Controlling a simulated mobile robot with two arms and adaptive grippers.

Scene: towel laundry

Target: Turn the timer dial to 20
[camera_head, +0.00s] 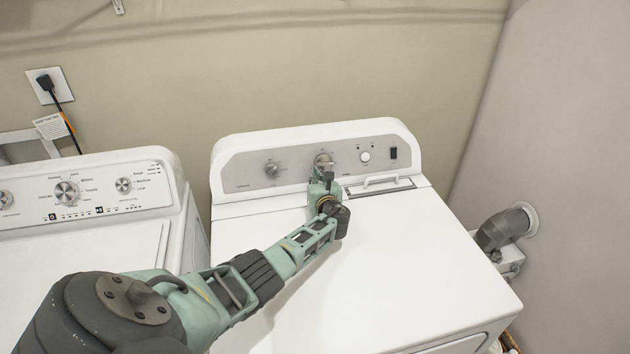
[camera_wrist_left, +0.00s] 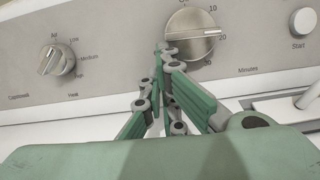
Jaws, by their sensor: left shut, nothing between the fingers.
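The timer dial (camera_head: 323,159) is a round metal knob on the grey back panel of the right-hand white machine. In the left wrist view the dial (camera_wrist_left: 190,27) has a raised bar lying nearly level, its right end close to the 20 mark. Marks for 10 and 30 show above and below that. My left gripper (camera_head: 326,175) is just below the dial. In the wrist view the left gripper (camera_wrist_left: 165,52) is shut and empty, its tips overlapping the dial's lower left edge; I cannot tell if they touch. My right gripper is not in view.
Another knob (camera_head: 272,169) sits left of the dial, a round start button (camera_head: 365,156) and a dark switch (camera_head: 393,153) to the right. A handle-like bar (camera_head: 381,180) lies right of my gripper. A second white machine (camera_head: 90,220) stands left.

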